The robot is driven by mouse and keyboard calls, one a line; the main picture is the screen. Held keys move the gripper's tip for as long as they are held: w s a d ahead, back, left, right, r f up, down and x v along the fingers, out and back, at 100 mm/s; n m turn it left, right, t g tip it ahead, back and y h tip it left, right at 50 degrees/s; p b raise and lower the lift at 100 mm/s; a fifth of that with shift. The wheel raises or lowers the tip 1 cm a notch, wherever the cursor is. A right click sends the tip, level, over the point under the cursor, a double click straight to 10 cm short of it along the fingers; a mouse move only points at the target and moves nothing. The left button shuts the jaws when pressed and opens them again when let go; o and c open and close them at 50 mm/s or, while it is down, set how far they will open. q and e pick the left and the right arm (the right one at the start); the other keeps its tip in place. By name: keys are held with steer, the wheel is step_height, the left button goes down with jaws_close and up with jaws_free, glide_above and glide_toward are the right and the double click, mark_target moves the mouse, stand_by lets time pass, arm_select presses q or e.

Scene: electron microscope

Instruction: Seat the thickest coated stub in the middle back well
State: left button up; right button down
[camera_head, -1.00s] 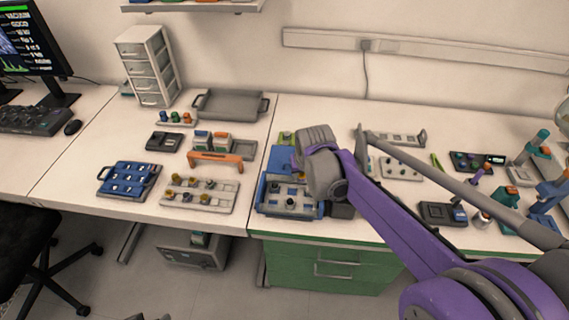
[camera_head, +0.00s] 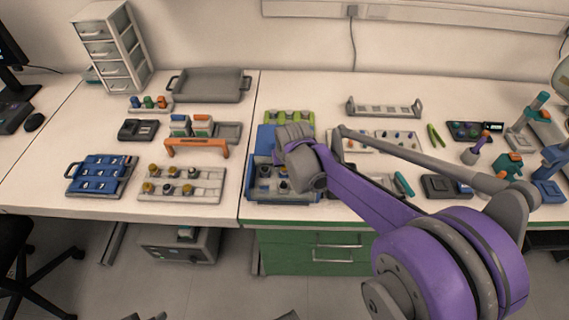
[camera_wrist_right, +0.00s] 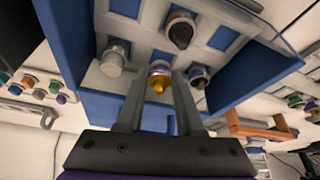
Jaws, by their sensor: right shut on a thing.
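My right gripper (camera_wrist_right: 158,90) is shut on a stub with a gold-yellow top (camera_wrist_right: 158,80), held over the open blue box (camera_wrist_right: 65,45). The wrist view shows a pale holder with square blue wells (camera_wrist_right: 224,38) inside. A dark stub (camera_wrist_right: 180,30), a grey stub (camera_wrist_right: 113,60) and another dark stub (camera_wrist_right: 199,74) sit in the holder around the held one. I cannot tell whether the held stub touches a well. In the head view my right wrist and arm partly cover the blue box (camera_head: 262,192). Small grey parts at the bottom edge may be my left gripper.
Left of the box is a pale rack (camera_head: 205,193) with several gold and dark stubs, then a blue tray (camera_head: 72,187). An orange-handled carrier (camera_head: 197,143) and a grey tray (camera_head: 210,85) stand behind. A green-bodied rack (camera_head: 289,116) stands behind the box.

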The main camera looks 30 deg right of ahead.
steer(key=shift+w+f, duration=0.1)
steer(key=shift+f, duration=0.35)
steer(key=shift+f+b, duration=0.3)
steer(key=shift+f, duration=0.05)
stand_by(0.4)
steer(key=shift+c, duration=2.3)
jaws_free()
steer(key=p+v, duration=0.2)
steer(key=v, duration=0.9)
